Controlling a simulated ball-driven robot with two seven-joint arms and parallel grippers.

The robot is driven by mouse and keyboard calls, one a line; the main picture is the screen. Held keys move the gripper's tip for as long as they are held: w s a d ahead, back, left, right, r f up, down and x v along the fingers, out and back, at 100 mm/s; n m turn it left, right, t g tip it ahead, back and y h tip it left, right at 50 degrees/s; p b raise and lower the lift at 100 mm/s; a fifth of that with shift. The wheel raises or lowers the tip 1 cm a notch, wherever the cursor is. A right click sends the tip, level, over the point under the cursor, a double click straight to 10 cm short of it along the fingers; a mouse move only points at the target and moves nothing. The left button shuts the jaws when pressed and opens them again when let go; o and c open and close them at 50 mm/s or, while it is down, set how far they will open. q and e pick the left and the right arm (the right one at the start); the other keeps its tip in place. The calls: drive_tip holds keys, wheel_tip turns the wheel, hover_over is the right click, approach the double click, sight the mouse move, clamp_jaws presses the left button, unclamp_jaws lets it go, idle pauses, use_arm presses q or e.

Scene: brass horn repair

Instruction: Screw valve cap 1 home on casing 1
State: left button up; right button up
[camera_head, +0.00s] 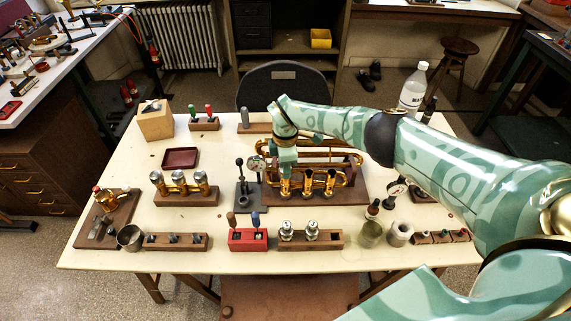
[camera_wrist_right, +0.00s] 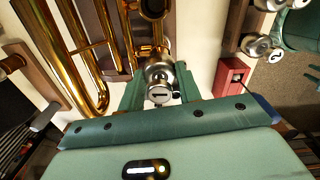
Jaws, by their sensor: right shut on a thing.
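The brass horn (camera_head: 345,180) lies on a dark wooden board at the middle of the table, with several upright casings along its front. My right gripper (camera_head: 286,169) is over the leftmost casing, casing 1 (camera_head: 285,187). In the right wrist view the right gripper (camera_wrist_right: 160,91) is shut on valve cap 1 (camera_wrist_right: 159,94), a silver cap marked "1". The cap lines up close to the casings. The gripper hides the cap in the head view, and I cannot tell how far it sits on the thread. My left gripper is not in view.
Two silver capped parts (camera_head: 312,230) stand in a wooden block at the front; one in the wrist view (camera_wrist_right: 275,56) is marked "2". A red block (camera_head: 240,245) with tools is beside it. A dark lever stand (camera_head: 248,196) is close left of the casings.

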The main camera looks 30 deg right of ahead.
drive_tip(key=o, duration=1.1)
drive_tip(key=shift+o, duration=0.2)
drive_tip(key=shift+r, duration=0.1)
wheel_tip(320, 180, up, 7)
drive_tip(key=p, duration=0.2)
drive_tip(key=shift+w+p, duration=0.1)
drive_tip(key=shift+p, duration=0.2)
wheel_tip(320, 180, up, 9)
drive_tip(key=p, duration=0.1)
